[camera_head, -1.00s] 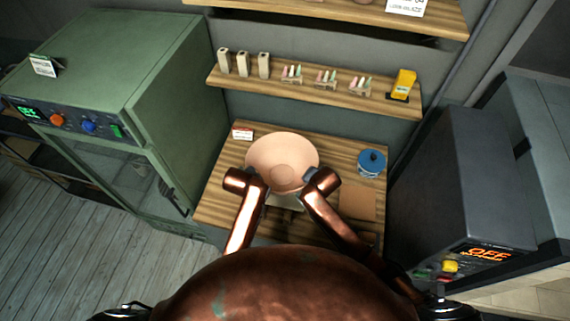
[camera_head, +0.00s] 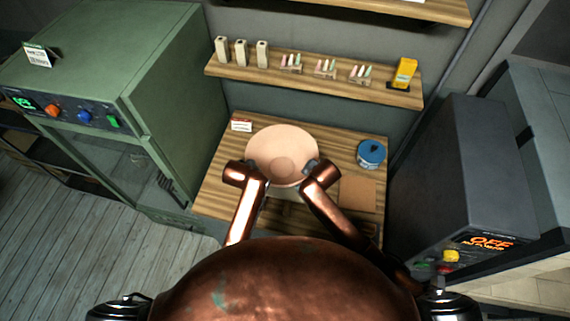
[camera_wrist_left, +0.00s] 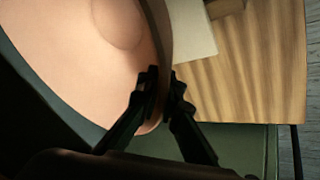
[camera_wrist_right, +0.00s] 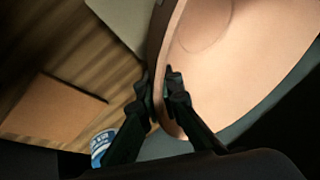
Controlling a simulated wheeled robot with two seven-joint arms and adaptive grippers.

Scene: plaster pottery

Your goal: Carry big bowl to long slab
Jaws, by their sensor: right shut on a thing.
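The big bowl (camera_head: 265,143) is wide, pinkish and upright, over the wooden worktop in the head view. My left gripper (camera_wrist_left: 162,82) has one finger inside the bowl and one outside, close on its rim, at the bowl's left side. My right gripper (camera_wrist_right: 158,88) is shut on the rim at the right side. Whether the bowl's base touches anything is hidden. A pale flat piece (camera_wrist_left: 193,38) lies below the bowl, partly covered; I cannot tell if it is the long slab.
A blue tin (camera_head: 371,152) and a tan square sheet (camera_head: 357,194) lie on the worktop (camera_head: 222,188) right of the bowl. A shelf (camera_head: 316,77) with small items runs behind. A green kiln (camera_head: 150,75) stands left, a dark machine (camera_head: 450,180) right.

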